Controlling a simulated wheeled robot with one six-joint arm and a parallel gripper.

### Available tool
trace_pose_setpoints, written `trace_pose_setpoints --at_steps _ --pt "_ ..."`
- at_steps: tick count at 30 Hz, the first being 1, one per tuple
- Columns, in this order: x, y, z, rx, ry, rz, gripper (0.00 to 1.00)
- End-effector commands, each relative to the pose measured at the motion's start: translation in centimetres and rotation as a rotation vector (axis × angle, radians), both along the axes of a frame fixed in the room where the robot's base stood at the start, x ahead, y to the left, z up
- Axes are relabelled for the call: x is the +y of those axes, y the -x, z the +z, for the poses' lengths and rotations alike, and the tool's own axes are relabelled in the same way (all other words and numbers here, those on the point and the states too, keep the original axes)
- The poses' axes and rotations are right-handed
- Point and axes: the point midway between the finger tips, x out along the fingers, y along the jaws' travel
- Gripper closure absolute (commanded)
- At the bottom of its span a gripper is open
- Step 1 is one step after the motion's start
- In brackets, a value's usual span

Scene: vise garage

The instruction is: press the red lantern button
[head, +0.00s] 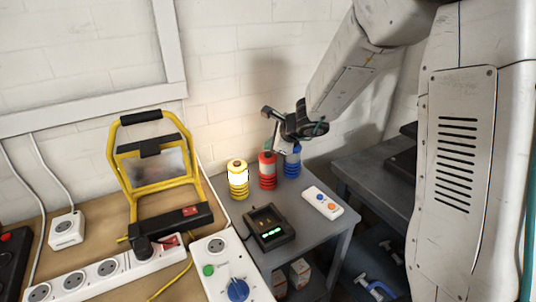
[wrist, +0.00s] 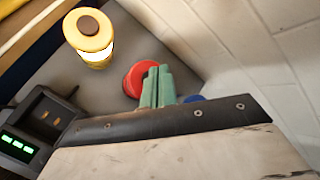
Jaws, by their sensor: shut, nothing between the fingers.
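The red lantern (head: 267,172) stands on the grey table between the yellow lantern (head: 238,180) and the blue lantern (head: 292,162). In the wrist view, the red lantern (wrist: 138,78) shows its round red top, partly hidden behind my green fingers. My gripper (head: 277,146) is shut and empty, with its fingers pointing down by the top of the red lantern. The closed fingertips (wrist: 159,72) overlap the right part of the red top in the wrist view. I cannot tell whether they touch it. The yellow lantern (wrist: 90,36) glows; the blue lantern (wrist: 194,98) is mostly hidden.
A black charger (head: 268,228) with green lights and a white remote (head: 322,203) sit in front of the lanterns. A yellow work light (head: 160,170) and power strips stand on the wooden bench to the left. A white brick wall (head: 225,110) is close behind.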

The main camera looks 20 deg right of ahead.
Motion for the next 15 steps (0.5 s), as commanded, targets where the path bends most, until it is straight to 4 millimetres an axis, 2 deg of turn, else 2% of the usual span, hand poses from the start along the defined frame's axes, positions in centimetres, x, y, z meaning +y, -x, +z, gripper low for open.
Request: trace_pose_setpoints --at_steps 15 --pt "0.00 0.03 -0.73 0.001 -0.002 -0.001 1.00"
